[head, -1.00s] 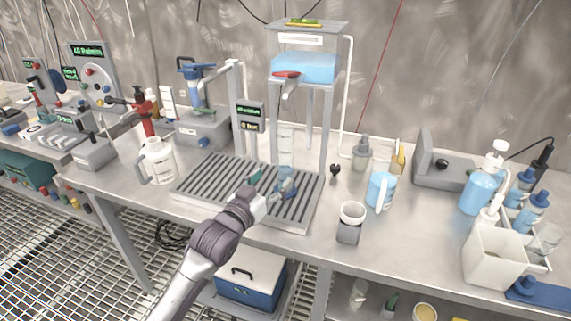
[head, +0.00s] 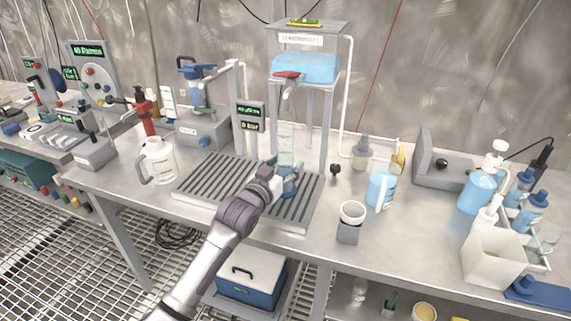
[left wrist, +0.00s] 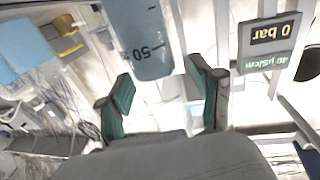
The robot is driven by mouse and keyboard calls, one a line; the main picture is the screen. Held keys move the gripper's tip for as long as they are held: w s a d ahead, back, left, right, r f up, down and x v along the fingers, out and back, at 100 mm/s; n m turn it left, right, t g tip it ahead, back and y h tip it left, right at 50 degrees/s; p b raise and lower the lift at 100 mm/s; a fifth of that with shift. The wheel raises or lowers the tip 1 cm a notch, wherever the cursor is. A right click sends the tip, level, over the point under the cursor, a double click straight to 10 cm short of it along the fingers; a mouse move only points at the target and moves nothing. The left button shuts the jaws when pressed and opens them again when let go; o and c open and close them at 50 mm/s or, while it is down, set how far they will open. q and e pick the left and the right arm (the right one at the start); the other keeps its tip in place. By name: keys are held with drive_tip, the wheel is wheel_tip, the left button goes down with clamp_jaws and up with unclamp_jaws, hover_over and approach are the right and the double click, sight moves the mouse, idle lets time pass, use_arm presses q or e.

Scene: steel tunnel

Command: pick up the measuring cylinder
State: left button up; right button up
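The measuring cylinder (head: 286,142) is a tall clear tube with a blue base. It stands upright on the slatted drip tray (head: 210,178), under the tank's tap. In the left wrist view the cylinder (left wrist: 140,38) shows a "50" mark and appears between and just beyond the fingertips. My left gripper (head: 281,170) is at the cylinder's lower part in the head view. In the left wrist view its two green-padded fingers (left wrist: 162,88) are spread, with visible gaps to the cylinder. My right gripper is out of view.
A water tank (head: 305,68) with a red-handled tap (head: 288,82) stands above on grey legs. A small display (head: 250,118) is left of the cylinder.

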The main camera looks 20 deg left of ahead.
sight(281, 157)
use_arm(q)
drive_tip(key=c, duration=1)
drive_tip(key=shift+r, duration=0.1)
drive_tip(key=shift+r, duration=0.55)
wheel_tip(281, 157, up, 2)
drive_tip(key=shift+r, duration=0.2)
drive_tip(key=s+a, duration=0.1)
drive_tip(key=s, duration=0.5)
drive_tip(key=s+a, duration=0.1)
drive_tip(key=s, duration=0.5)
drive_tip(key=s+a, duration=0.1)
drive_tip(key=s, duration=0.4)
drive_tip(key=shift+s+a+b, duration=0.2)
drive_tip(key=shift+s+b, duration=0.2)
